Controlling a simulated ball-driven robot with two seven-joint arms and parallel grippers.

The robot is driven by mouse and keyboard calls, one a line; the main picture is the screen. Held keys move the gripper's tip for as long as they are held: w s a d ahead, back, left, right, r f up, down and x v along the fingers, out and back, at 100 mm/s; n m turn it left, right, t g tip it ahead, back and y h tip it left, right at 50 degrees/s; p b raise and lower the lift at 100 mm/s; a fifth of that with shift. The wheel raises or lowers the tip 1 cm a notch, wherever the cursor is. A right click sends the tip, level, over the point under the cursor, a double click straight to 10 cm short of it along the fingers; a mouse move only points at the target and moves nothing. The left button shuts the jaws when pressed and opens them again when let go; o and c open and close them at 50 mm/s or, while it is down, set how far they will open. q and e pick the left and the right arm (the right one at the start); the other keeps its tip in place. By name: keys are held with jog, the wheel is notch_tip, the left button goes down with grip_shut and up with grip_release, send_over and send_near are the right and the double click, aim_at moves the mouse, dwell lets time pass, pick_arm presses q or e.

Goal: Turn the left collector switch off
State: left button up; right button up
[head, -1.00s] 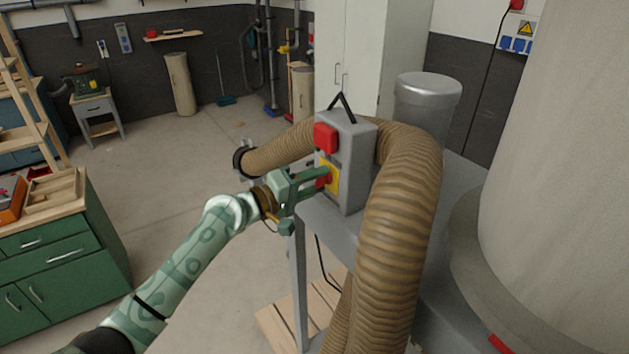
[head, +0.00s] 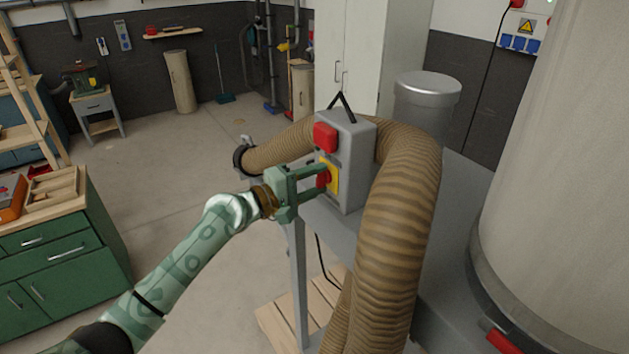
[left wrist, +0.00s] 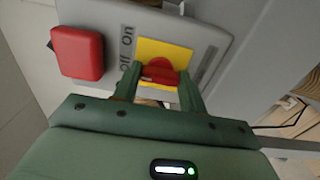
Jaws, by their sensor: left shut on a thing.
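The collector switch is a red rotary knob (head: 323,179) on a yellow plate (head: 333,176), on the front of a grey control box (head: 355,160). My left gripper (head: 318,177) is shut on the knob, one finger on each side. In the left wrist view the red knob (left wrist: 159,70) sits between the green fingers (left wrist: 160,85), on the yellow plate (left wrist: 165,48). The words "Off" and "On" are printed beside the plate. The fingers hide part of the knob, and I cannot tell which word it points to. My right gripper is out of view.
A red block-shaped part (head: 326,137) is on the box above the knob. A thick ribbed brown hose (head: 395,240) curves close by on the right. A large pale cylinder (head: 560,180) stands at far right. A green cabinet (head: 75,260) is at left, with open floor between.

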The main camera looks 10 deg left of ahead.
pick_arm(q)
jog(key=o, duration=1)
jog(key=shift+a, duration=0.1)
jog(key=b+v, duration=0.5)
jog(key=v, duration=1.1)
jog(key=shift+s+a, duration=0.1)
